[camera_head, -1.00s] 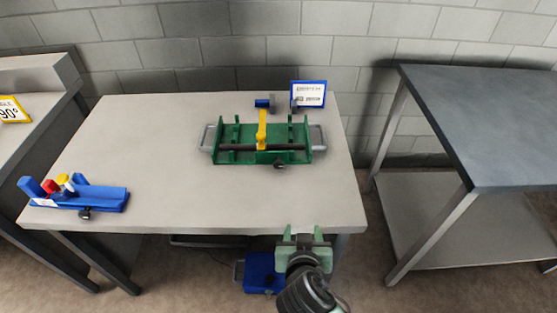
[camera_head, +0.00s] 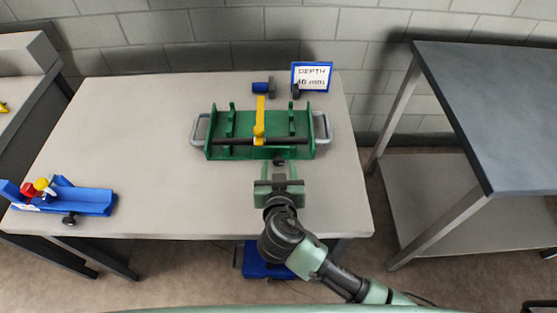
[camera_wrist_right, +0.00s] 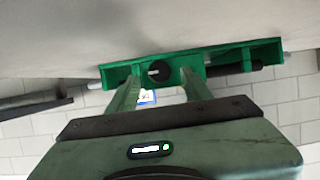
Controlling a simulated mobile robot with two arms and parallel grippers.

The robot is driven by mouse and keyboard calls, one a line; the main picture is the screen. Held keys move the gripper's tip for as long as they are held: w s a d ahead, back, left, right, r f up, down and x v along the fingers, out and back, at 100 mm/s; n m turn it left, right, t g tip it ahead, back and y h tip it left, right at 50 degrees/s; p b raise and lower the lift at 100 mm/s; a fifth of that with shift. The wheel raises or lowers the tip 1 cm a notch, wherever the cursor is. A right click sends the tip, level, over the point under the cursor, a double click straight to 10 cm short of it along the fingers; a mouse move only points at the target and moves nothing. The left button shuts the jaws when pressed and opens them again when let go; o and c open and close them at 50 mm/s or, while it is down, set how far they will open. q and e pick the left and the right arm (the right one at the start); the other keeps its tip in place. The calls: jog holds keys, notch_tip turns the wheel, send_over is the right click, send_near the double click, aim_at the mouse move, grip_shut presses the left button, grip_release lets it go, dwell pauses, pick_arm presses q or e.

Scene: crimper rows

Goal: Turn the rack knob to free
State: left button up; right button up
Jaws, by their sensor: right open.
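A green rack (camera_head: 225,150) with side handles stands on the table, a dark bar along it and a yellow lever (camera_head: 260,118) upright at its middle. A small black knob (camera_head: 278,161) sits on its front face. My right gripper (camera_head: 279,173) is open and empty just in front of this knob, fingers pointing at the rack. In the right wrist view the round black knob (camera_wrist_right: 158,71) shows between the two finger tips (camera_wrist_right: 160,82), apparently just ahead; contact cannot be told. The knob's setting cannot be read. My left gripper is not in view.
A blue holder (camera_head: 85,203) with coloured pieces and its own black knob (camera_head: 69,220) stands at the table's left front. A blue-framed sign (camera_head: 312,77) reading DEPTH stands behind the rack. A dark-topped bench (camera_head: 490,110) is at right. The table (camera_head: 150,140) is clear left of the rack.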

aim_at(278, 159)
jog(key=shift+w+f, duration=0.25)
jog(key=shift+w, duration=0.45)
jog(key=shift+w+f, duration=0.15)
jog(key=shift+w, duration=0.15)
jog(key=shift+w+f, duration=0.1)
jog(key=c, duration=1)
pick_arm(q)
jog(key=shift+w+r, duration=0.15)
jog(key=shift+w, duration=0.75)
pick_arm(e)
grip_shut()
jog(key=shift+a+n+h, duration=0.15)
jog(key=shift+n+h, duration=0.35)
jog(key=shift+n, duration=0.1)
jog(key=n+h, duration=0.1)
jog(key=n, duration=0.1)
jog(key=shift+a+n+h, duration=0.1)
jog(key=shift+n+h, duration=0.2)
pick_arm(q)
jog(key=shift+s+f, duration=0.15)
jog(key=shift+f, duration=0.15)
